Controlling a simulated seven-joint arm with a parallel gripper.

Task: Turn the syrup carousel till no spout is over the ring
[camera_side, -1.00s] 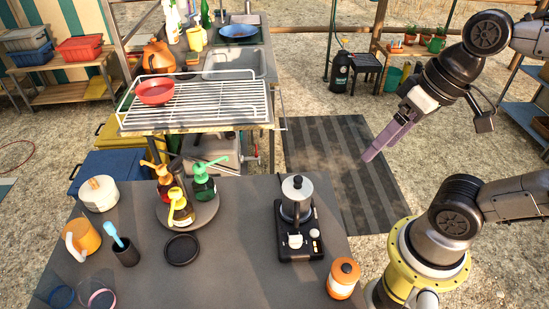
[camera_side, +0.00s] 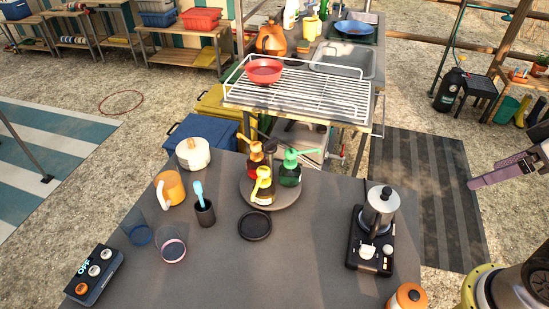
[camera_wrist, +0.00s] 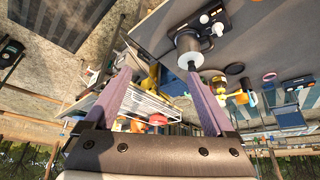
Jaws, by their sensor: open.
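The syrup carousel (camera_side: 290,196) is a round grey turntable on the dark table, bearing bottles with a red pump (camera_side: 255,158), a yellow pump (camera_side: 263,183) and a green pump (camera_side: 290,170). The black ring (camera_side: 255,226) lies flat on the table just in front of it. The yellow spout points towards the ring's side; I cannot tell whether its tip is over the ring. The green spout points right, the red one up and left. My gripper, with mauve fingers, is at the right edge, beyond the table and far from the carousel. Its fingers (camera_wrist: 159,76) are spread and empty in the wrist view.
A moka pot (camera_side: 381,208) on a black burner (camera_side: 370,240) stands between carousel and gripper. An orange jar (camera_side: 407,298) is at the front right. A cup with a blue-handled tool (camera_side: 204,213), an orange mug (camera_side: 170,188), glasses and a panel reading OFF (camera_side: 94,274) are left.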

